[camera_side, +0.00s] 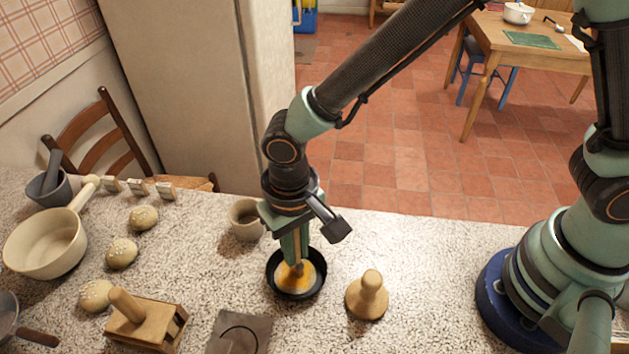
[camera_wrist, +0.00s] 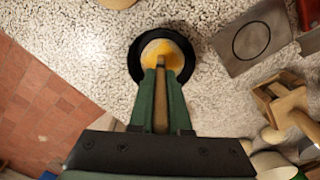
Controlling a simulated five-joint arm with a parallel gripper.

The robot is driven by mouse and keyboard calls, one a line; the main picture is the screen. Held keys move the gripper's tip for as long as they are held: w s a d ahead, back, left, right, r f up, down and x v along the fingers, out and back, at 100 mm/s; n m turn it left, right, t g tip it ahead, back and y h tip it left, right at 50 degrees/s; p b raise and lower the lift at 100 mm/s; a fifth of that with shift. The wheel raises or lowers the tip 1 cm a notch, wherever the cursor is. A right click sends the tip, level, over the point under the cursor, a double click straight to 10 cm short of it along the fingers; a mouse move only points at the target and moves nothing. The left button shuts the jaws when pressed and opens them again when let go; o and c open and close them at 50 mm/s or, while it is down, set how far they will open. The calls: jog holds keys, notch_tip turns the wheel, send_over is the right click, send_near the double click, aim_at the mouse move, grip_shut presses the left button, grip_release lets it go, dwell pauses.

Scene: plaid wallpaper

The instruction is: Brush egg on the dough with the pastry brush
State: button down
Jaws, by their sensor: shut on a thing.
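My gripper (camera_side: 293,250) is shut on the pastry brush (camera_wrist: 161,105), whose wooden handle shows between the green fingers in the wrist view. The brush points down into a small black bowl (camera_side: 322,281). The bowl holds yellow egg (camera_side: 306,282); the egg also shows in the wrist view (camera_wrist: 168,46). The bristle end is at the egg, but I cannot tell how deep it sits. Three pale, speckled dough balls lie in a row at the left: far (camera_side: 143,217), middle (camera_side: 121,253) and near (camera_side: 96,296), the near one beside a wooden block.
A wooden stamp (camera_side: 368,300) stands right of the bowl, a clay cup (camera_side: 243,222) behind left. A grey plate (camera_side: 240,333) and the wooden block with a handle (camera_side: 145,325) are in front left. A cream pot (camera_side: 45,243) and mortar (camera_side: 50,188) are far left.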

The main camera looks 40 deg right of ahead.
jog(key=shift+d, duration=0.8)
jog(key=shift+a, duration=0.2)
jog(key=shift+a+f, duration=0.1)
jog(key=shift+a, duration=1.1)
jog(key=shift+d, duration=0.1)
jog(key=shift+d, duration=1.35)
jog(key=shift+a, duration=0.2)
jog(key=shift+a, duration=1.25)
